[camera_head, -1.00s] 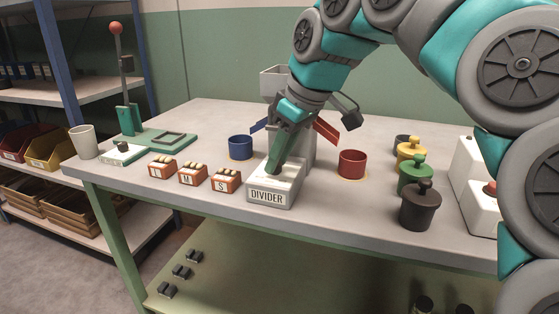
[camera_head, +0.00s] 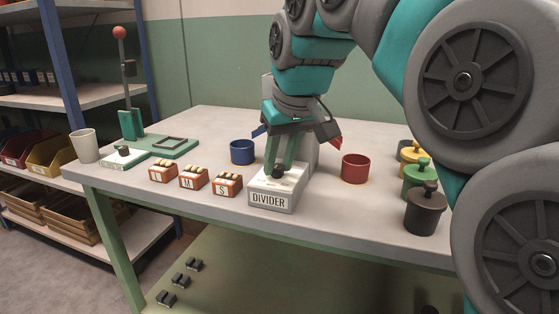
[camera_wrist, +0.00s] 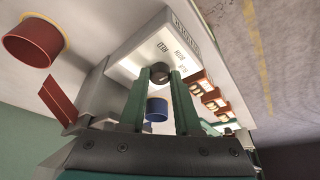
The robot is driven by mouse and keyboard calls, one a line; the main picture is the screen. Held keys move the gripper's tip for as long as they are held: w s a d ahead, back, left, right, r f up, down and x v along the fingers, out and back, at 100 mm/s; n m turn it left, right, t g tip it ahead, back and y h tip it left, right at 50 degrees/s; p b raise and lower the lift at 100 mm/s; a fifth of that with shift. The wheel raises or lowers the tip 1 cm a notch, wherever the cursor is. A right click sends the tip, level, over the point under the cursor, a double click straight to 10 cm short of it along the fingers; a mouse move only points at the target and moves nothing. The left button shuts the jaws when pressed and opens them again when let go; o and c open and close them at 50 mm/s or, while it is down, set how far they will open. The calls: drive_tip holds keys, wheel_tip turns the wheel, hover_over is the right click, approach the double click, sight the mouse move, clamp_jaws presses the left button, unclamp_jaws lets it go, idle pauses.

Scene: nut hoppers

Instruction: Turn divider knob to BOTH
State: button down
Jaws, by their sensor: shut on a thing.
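The divider box (camera_head: 271,202) is light grey with a "DIVIDER" label on its front and stands near the table's front edge. Its dark round knob (camera_head: 277,171) sits on the top face and also shows in the wrist view (camera_wrist: 159,72). In the wrist view, printed markings lie on the box top beside the knob; they are small and hard to read. My gripper (camera_head: 281,166) reaches down from above, with its green fingers on both sides of the knob, shut on it. The knob's pointer direction cannot be made out.
A blue cup (camera_head: 242,152) stands behind left of the box and a red cup (camera_head: 355,168) to its right. Small orange boxes (camera_head: 194,178) stand to the left. Lidded pots, including a black one (camera_head: 424,212), stand at the right. A green stand (camera_head: 150,146) is at the far left.

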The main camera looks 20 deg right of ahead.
drive_tip(key=c, duration=0.9)
unclamp_jaws()
drive_tip(key=v, duration=0.7)
drive_tip(key=shift+s+r, duration=0.2)
drive_tip(key=shift+r, duration=0.15)
